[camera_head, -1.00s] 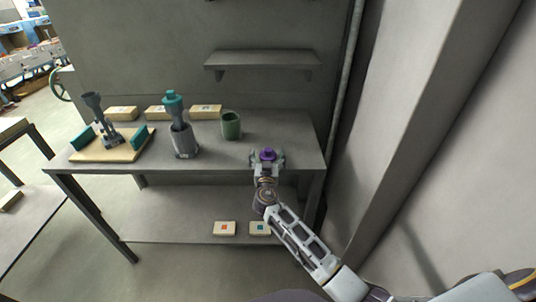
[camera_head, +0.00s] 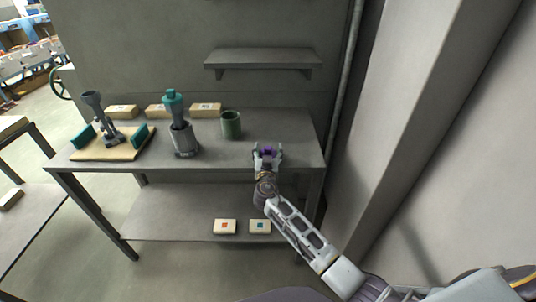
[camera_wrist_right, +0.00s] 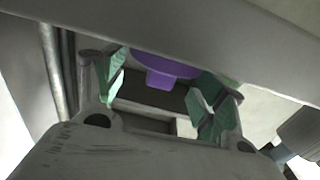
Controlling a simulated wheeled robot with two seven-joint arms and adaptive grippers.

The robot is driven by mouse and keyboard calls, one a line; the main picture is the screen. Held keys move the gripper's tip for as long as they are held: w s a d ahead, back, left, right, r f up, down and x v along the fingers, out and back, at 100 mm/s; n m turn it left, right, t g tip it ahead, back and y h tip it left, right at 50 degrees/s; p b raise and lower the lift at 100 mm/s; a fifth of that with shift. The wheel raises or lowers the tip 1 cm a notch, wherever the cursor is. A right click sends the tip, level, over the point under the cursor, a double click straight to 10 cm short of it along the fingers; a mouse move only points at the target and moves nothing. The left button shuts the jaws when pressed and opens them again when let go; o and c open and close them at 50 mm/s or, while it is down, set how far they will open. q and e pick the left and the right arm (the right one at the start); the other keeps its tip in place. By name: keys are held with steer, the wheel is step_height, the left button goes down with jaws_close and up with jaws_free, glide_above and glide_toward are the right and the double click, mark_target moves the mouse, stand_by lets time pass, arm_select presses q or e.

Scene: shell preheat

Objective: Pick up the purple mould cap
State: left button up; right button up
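The purple mould cap (camera_head: 268,150) shows at the right front part of the table, between the fingers of my right gripper (camera_head: 268,152). In the right wrist view the cap (camera_wrist_right: 165,69) shows as a purple rounded body with a small block-like knob. The green-padded fingers of the right gripper (camera_wrist_right: 163,95) stand apart on either side of it, and I see no clear contact. A grey band hides the cap's far side. I cannot tell whether the cap touches the table. My left gripper is not in view.
On the table (camera_head: 225,158) stand a green cup (camera_head: 231,125), a grey holder (camera_head: 185,141) with a teal-topped piece (camera_head: 173,103), and a wooden board (camera_head: 98,155) with a grey stand. Small boxes line the back. A wall shelf (camera_head: 262,60) hangs above; a wall stands right.

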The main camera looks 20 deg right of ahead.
mark_target(268, 149)
steer(key=c, duration=0.5)
steer(key=shift+r, duration=0.2)
steer(key=shift+r, duration=4.8)
